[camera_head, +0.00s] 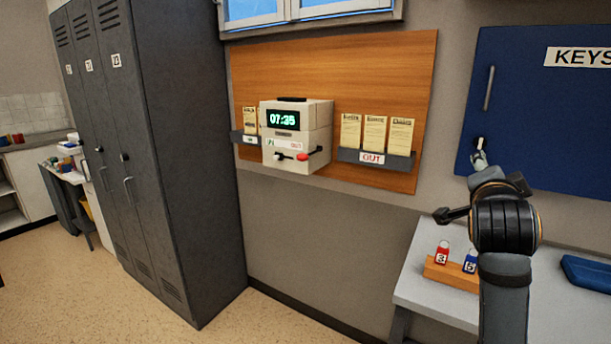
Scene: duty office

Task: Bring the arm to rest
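One arm of mine, the right, comes up from the bottom right. Its gripper (479,163) points away from me, in front of the lower left part of the blue key cabinet (545,120). The wrist hides most of the gripper, so I cannot tell whether the fingers are open or shut, or whether they touch the cabinet. A small dark and pale fitting (480,143) shows on the cabinet door just above the fingertips. My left gripper is not in view.
A desk (435,285) below the arm holds a wooden block (450,273) with a red tag (442,255) and a blue tag (470,263), and a blue object (588,273). A time clock (296,135) and card racks hang on a wooden board. Grey lockers (185,150) stand left. Floor is clear.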

